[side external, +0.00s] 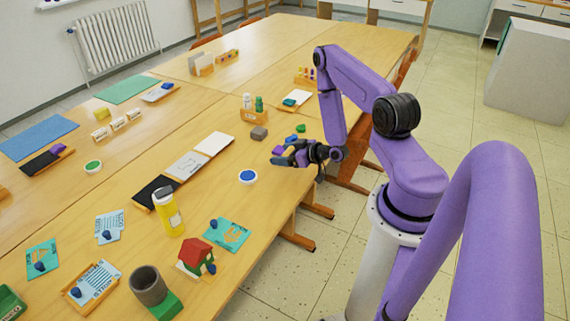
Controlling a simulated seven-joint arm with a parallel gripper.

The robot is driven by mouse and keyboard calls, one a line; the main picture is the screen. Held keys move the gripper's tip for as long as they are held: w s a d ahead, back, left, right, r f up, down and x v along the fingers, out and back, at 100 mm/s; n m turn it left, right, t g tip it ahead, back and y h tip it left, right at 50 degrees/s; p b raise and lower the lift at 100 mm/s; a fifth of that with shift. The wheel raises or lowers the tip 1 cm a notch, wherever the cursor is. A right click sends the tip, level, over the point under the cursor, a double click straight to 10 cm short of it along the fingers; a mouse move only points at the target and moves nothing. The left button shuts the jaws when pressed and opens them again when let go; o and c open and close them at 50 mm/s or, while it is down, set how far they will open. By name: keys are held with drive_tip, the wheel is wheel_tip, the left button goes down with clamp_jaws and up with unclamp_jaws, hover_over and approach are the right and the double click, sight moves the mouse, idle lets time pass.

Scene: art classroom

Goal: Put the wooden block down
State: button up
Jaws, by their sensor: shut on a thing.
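My gripper (281,155) is at the near right edge of the long wooden table, low over its top. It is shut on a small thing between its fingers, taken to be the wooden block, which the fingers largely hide. Its colour and shape are too small to make out. I cannot tell whether it touches the table. A grey-brown block (259,133) lies on the table just beyond and left of my gripper, apart from it.
A wooden holder with bottles (254,115) stands farther back. Dark, grey and white panels (186,165) lie left. Bare tabletop shows around the dish.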

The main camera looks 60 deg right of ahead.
sight(285, 170)
drive_tip(key=shift+f, duration=1.9)
drive_tip(key=o, duration=1)
drive_tip(key=shift+f, duration=0.1)
drive_tip(key=v, duration=1.2)
drive_tip(key=shift+r, duration=0.2)
